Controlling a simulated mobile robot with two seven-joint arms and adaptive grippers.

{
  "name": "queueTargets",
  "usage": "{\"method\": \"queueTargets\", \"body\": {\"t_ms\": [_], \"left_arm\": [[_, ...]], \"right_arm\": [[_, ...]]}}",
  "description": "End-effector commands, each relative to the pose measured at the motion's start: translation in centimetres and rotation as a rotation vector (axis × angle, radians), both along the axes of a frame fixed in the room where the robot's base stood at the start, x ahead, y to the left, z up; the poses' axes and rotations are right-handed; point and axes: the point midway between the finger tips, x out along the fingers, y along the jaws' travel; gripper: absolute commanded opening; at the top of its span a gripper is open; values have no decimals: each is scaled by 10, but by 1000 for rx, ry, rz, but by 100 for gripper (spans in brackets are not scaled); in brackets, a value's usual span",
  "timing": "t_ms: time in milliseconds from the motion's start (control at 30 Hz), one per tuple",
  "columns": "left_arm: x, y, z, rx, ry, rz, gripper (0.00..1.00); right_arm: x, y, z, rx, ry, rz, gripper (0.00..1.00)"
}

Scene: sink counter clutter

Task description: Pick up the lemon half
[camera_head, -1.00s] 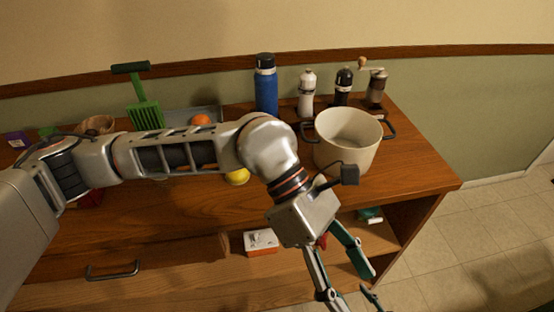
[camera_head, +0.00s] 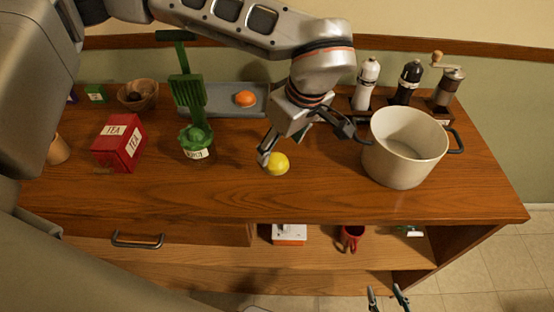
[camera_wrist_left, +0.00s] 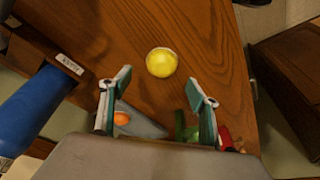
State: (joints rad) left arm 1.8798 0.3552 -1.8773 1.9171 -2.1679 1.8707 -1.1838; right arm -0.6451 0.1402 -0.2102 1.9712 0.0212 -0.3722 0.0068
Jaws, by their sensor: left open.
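The lemon half (camera_head: 277,164) is a small yellow dome on the wooden counter, left of the cream pot. My left gripper (camera_head: 266,153) is just behind and left of it in the head view, partly hidden by its own wrist. In the left wrist view the lemon half (camera_wrist_left: 161,62) lies ahead of the open left gripper (camera_wrist_left: 158,84), roughly centred between the fingertips, with nothing held. Contact is not visible. My right gripper (camera_head: 387,298) shows only its fingertips at the bottom edge, spread apart, with nothing seen between them.
The cream pot (camera_head: 405,147) stands to the right. A grey tray (camera_head: 225,103) with an orange fruit (camera_head: 245,99) lies behind. A blue bottle (camera_wrist_left: 35,108) shows in the wrist view. The counter's front is clear.

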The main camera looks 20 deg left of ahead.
Motion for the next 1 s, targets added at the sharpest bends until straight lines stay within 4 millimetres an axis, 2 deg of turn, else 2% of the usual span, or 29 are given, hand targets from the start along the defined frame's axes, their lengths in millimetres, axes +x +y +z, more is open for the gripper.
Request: {"method": "queueTargets", "body": {"t_ms": [333,667,800,833,1000], "left_arm": [[2,10,-45,-2,4,0,61],[4,11,-50,-2,2,-1,61],[4,11,-50,-2,2,-1,25],[4,11,-50,-2,2,-1,19],[3,11,-50,-2,2,-1,19]], "right_arm": [[0,0,0,-1,0,0,40],[0,0,0,-1,-1,0,40],[0,0,1,-1,-1,0,40],[0,0,1,-1,-1,0,40],[1,0,1,-1,-1,0,40]]}}
